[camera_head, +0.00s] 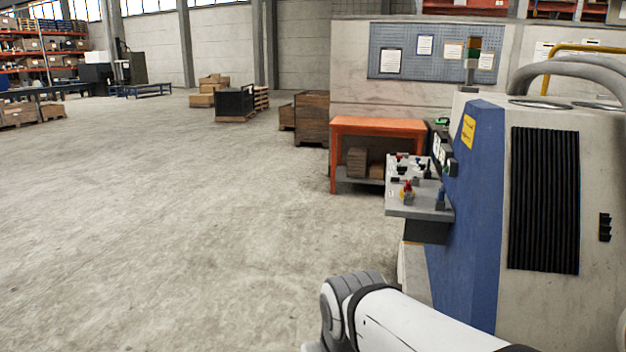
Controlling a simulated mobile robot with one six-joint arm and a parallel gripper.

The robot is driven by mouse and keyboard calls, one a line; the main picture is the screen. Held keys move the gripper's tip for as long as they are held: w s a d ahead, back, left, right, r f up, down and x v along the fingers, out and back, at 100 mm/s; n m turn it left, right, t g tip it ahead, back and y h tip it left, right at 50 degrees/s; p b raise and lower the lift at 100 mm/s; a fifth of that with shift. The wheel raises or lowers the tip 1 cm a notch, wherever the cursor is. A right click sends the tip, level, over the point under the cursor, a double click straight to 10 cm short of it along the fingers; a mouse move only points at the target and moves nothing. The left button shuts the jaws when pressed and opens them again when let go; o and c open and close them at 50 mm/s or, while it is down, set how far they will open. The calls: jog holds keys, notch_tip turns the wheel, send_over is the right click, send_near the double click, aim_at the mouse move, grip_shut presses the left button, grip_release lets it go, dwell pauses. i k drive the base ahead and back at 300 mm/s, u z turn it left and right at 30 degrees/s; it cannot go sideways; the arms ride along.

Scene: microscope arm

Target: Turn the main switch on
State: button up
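A grey and blue machine (477,200) stands at the right. A grey control shelf (420,212) sticks out from its left side and carries several small controls. A red-topped control (407,190) stands near the shelf's front, with a blue one (441,196) to its right. An upright dark panel (439,150) with light dials rises behind the shelf, seen at a steep angle. I cannot tell which control is the main switch, or its position. A white link of my arm crosses the bottom, below and in front of the shelf. My gripper is out of view.
An orange workbench (378,126) with boxes underneath stands behind the shelf. Wooden crates (312,118) are left of it. A low wall with a pegboard (432,52) closes off the back. The concrete floor (170,220) to the left is wide and clear.

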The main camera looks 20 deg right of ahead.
aim_at(408, 189)
jog(key=u, duration=0.2)
jog(key=i, duration=2.45)
jog(key=z, duration=1.9)
jog(key=i, duration=1)
jog(key=u, duration=0.05)
